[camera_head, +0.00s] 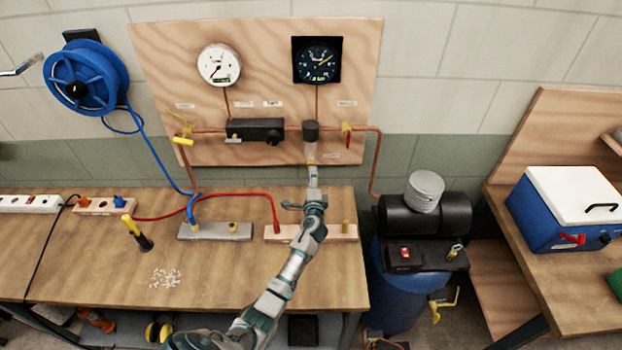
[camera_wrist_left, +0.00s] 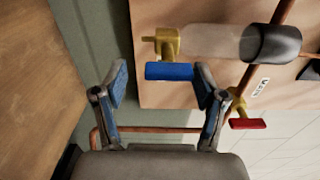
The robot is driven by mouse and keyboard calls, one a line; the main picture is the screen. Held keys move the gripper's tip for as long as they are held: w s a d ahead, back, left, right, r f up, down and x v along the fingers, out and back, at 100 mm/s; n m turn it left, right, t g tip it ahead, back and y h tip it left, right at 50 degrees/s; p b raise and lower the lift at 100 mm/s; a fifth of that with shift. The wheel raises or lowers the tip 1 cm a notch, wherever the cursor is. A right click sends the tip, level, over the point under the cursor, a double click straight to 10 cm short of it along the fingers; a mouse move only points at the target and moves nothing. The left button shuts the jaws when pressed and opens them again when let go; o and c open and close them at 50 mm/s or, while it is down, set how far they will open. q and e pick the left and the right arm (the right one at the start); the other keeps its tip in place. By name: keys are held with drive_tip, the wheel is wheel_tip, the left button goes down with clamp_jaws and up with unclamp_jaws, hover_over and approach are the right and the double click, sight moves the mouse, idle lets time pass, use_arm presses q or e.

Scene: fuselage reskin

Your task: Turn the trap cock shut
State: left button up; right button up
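The trap hangs below a black cap (camera_head: 311,131) on the board, with a clear bowl (camera_head: 310,150) under it. In the left wrist view the pale bowl (camera_wrist_left: 210,41) lies sideways, with the brass cock (camera_wrist_left: 165,45) at its end. The cock's blue handle (camera_wrist_left: 170,71) runs along the same line as the bowl. My left gripper (camera_wrist_left: 161,78) is open, its fingertips on either side of the blue handle, the right one nearer to it. I cannot tell whether they touch. In the head view my left gripper (camera_head: 313,172) hides the cock. My right gripper is not in view.
A red-handled valve (camera_head: 347,135) sits on the copper pipe just right of the trap; it also shows in the left wrist view (camera_wrist_left: 248,123). A black regulator (camera_head: 255,130) is to the left. Below lie a workbench (camera_head: 100,265), a red hose (camera_head: 240,195) and a compressor (camera_head: 425,215).

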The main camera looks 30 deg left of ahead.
use_arm(q)
drive_tip(key=v, duration=1.2)
drive_tip(key=shift+d, duration=0.3)
drive_tip(key=shift+w+a, duration=0.1)
drive_tip(key=shift+a, duration=0.2)
drive_tip(key=shift+f, duration=0.1)
